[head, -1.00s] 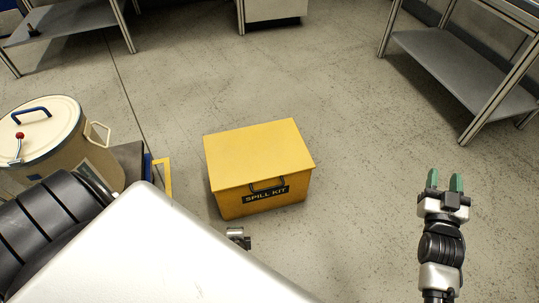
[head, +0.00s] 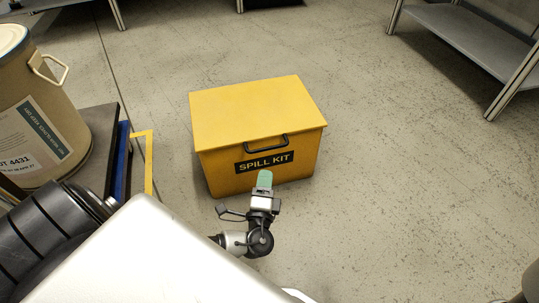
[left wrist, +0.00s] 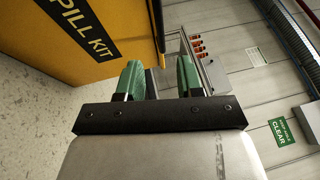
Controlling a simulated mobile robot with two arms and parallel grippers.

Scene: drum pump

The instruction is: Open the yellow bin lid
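The yellow bin (head: 215,172), labelled SPILL KIT, stands on the floor with its flat yellow lid (head: 258,108) closed. A dark handle (head: 266,147) is at the front, just under the lid's edge. My left gripper (head: 264,178) is in front of the bin, below the label, pointing toward it. In the left wrist view the two green fingers (left wrist: 160,80) are apart with nothing between them. The yellow bin (left wrist: 55,50) shows there at the upper left, beyond the fingers. My right gripper is not in view.
A tan drum (head: 35,110) stands at the left on a dark platform (head: 100,150) with a yellow frame (head: 149,165) beside it. A grey shelf (head: 465,38) is at the upper right. The floor right of the bin is clear.

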